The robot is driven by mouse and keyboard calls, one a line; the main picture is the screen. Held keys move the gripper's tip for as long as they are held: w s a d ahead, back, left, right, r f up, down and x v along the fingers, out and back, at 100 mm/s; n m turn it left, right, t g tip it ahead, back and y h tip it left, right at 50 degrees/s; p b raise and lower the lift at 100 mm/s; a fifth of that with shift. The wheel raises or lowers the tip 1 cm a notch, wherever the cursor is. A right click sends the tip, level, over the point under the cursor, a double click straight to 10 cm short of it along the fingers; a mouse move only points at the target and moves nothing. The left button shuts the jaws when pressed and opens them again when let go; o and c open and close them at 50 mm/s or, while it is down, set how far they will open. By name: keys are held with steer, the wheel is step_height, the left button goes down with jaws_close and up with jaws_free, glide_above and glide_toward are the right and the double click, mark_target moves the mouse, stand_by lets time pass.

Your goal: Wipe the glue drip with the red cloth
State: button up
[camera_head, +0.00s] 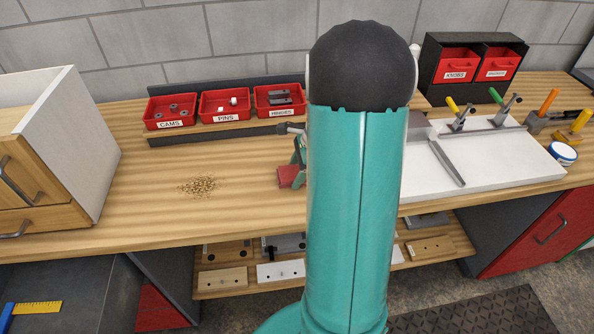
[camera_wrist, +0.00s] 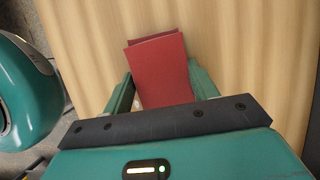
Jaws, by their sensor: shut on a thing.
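The red cloth (camera_wrist: 158,68) is folded and sits between the two fingers of my gripper (camera_wrist: 158,92) in the wrist view. My gripper is shut on it. In the head view the cloth (camera_head: 291,176) shows beside my arm, over or on the wooden bench top; I cannot tell whether it touches the wood. My arm hides most of my gripper there. I cannot make out a glue drip in either view.
Red bins (camera_head: 225,105) labelled cams, pins and hinges stand at the back. Wood shavings (camera_head: 199,186) lie left of the cloth. A white cabinet (camera_head: 75,140) stands at the left. A white board (camera_head: 480,160) with clamps lies at the right.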

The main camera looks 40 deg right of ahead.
steer(key=shift+a, duration=0.15)
steer(key=shift+d, duration=0.25)
steer(key=shift+a, duration=0.25)
steer(key=shift+s+d+r, duration=0.15)
steer(key=shift+s+d, duration=0.15)
steer(key=shift+d, duration=0.3)
steer(key=shift+s+d, duration=0.35)
steer(key=shift+d, duration=0.15)
steer(key=shift+s+d+f, duration=0.15)
steer(key=shift+d+f, duration=0.05)
steer(key=shift+s+d, duration=0.3)
steer(key=shift+d, duration=0.15)
steer(key=shift+s+d+r, duration=0.1)
steer(key=shift+d+r, duration=0.05)
steer(key=shift+r, duration=0.1)
steer(key=shift+a+r, duration=0.2)
steer(key=shift+r, duration=3.65)
